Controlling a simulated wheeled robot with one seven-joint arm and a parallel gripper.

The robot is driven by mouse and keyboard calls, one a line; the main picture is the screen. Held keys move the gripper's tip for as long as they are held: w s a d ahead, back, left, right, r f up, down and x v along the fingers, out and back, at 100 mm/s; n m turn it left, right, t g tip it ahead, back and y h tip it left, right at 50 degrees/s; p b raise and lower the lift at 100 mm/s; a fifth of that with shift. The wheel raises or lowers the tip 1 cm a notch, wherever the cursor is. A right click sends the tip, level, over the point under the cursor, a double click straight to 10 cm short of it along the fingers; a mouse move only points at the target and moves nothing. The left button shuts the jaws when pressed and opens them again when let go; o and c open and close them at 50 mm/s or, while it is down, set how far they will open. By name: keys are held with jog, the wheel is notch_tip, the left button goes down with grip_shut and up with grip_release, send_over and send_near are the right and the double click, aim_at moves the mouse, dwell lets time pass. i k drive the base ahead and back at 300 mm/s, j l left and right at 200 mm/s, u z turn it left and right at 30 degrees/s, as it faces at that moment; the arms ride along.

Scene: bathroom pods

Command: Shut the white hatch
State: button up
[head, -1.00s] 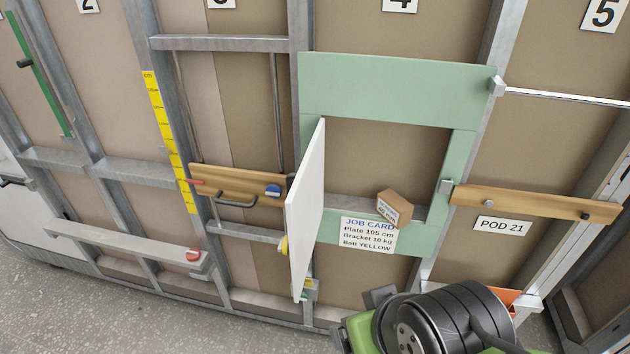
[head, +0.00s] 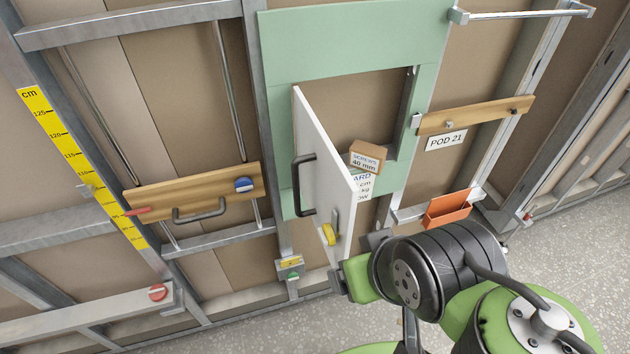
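The white hatch (head: 322,182) stands open, hinged on the left side of a square opening in the green panel (head: 350,40). A small brown box marked screws 40 mm (head: 367,157) sits at the opening's lower edge, just right of the hatch in the picture. My arm is at the lower right, its nearest green and black link close to the hatch's lower corner. I cannot tell whether they touch. My gripper's fingers are not visible.
A job card (head: 363,190) hangs below the opening, partly hidden by the hatch. A wooden board (head: 194,197) with a handle is at left, another board (head: 476,116) at right. An orange bin (head: 448,209) sits low at right. The floor is clear.

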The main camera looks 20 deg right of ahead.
aim_at(325, 183)
jog(key=j+u, duration=0.1)
jog(key=j, duration=0.45)
jog(key=i+j+u, duration=0.1)
jog(key=j, duration=0.4)
jog(key=i+j+u, duration=0.1)
jog(key=j, duration=0.45)
jog(key=i, duration=0.05)
